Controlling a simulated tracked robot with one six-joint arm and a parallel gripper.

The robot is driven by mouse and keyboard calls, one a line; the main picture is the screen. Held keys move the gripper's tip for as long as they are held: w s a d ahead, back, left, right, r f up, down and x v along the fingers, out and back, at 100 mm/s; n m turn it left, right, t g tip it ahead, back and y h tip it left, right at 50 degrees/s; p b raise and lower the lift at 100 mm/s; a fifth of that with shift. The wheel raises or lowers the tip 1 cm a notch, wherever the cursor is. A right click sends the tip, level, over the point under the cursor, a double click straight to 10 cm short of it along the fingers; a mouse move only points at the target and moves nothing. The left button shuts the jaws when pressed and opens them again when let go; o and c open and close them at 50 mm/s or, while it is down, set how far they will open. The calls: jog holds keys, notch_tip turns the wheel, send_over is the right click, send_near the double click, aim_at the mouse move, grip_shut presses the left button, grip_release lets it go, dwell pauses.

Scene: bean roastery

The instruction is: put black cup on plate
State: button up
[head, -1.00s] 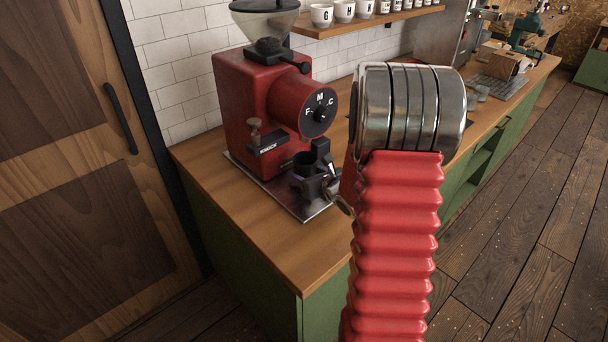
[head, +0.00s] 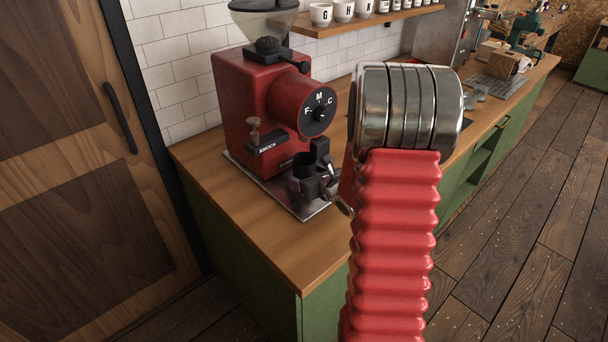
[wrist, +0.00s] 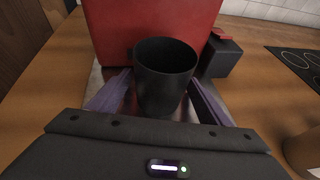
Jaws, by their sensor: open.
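The black cup (wrist: 163,88) stands upright in front of the red grinder, on the grinder's metal base sheet. It is small and partly hidden in the head view (head: 303,166). My gripper (wrist: 160,78) is open, with its purple fingers on either side of the cup. I cannot tell if they touch it. In the head view my gripper (head: 320,186) is beside the cup, low in front of the grinder. A dark panel with ring markings (wrist: 302,64) lies on the counter at the right of the wrist view. I cannot tell if it is the plate; no dish-like plate shows.
The red grinder (head: 240,105) stands close behind the cup. A dark block (wrist: 222,58) is just right of the cup. A brownish object (wrist: 305,152) shows at the wrist view's lower right. The wooden counter (head: 265,235) is clear in front. A shelf (head: 375,20) holds several white cups.

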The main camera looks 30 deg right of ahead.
jog(key=v, duration=1.2)
jog(key=shift+d, duration=0.1)
dwell(0.4)
jog(key=s+a+r+n+g+y, duration=0.1)
jog(key=a+r+n+g+y, duration=0.15)
jog(key=a+n, duration=0.5)
jog(key=s+a+r+n+g+y, duration=0.1)
jog(key=a+r+n+y, duration=0.3)
jog(key=a, duration=0.6)
jog(key=s+a+n+g+y, duration=0.1)
jog(key=s+a+n, duration=0.1)
jog(key=a+n, duration=0.55)
jog(key=s+a+r+n+g+h, duration=0.1)
jog(key=s+r+n+h, duration=0.1)
jog(key=s+n, duration=0.5)
jog(key=s+a+r+n+g+h, duration=0.1)
jog(key=s+r+n+g+h, duration=0.1)
jog(key=s+n, duration=0.4)
jog(key=r+n+h, duration=0.1)
jog(key=n+h, duration=0.1)
jog(key=n, duration=0.3)
jog(key=shift+s+a, duration=0.25)
jog(key=shift+s, duration=0.15)
